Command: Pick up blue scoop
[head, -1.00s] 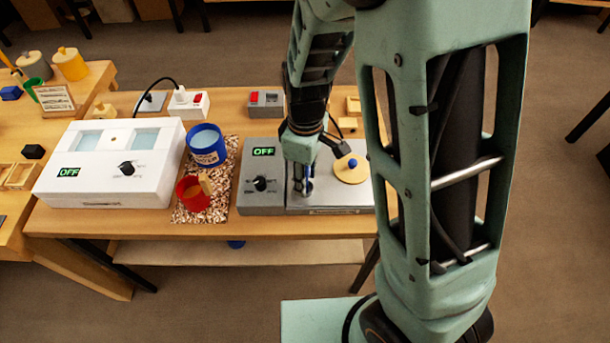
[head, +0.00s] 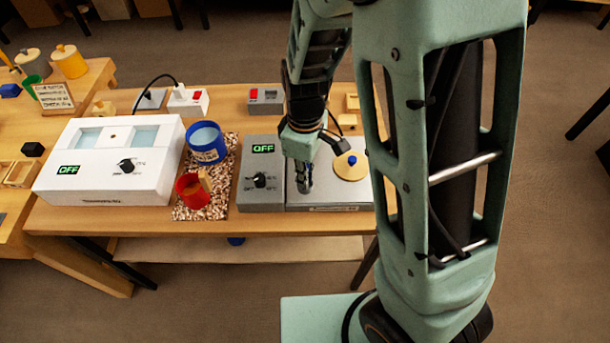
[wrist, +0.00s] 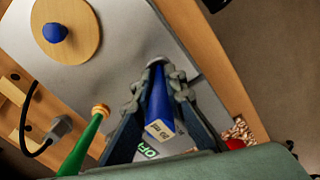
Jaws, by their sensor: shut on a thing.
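My gripper (wrist: 158,86) is shut on the blue scoop (wrist: 160,108), whose blue handle lies between the two fingers in the wrist view. The handle's near end is pale and carries printing that seems to read "20 ml". The scoop's far end is mostly hidden between the fingertips. In the head view my gripper (head: 304,182) points down over the left part of the grey metal plate of the heater unit (head: 262,205). The scoop cannot be made out there. I cannot tell whether it touches the plate.
A blue-knobbed wooden lid (head: 351,168) lies on the plate. Left of the heater stand a blue pot (head: 206,146), a red cup (head: 193,193) and a white box (head: 105,185). A cable runs behind the plate.

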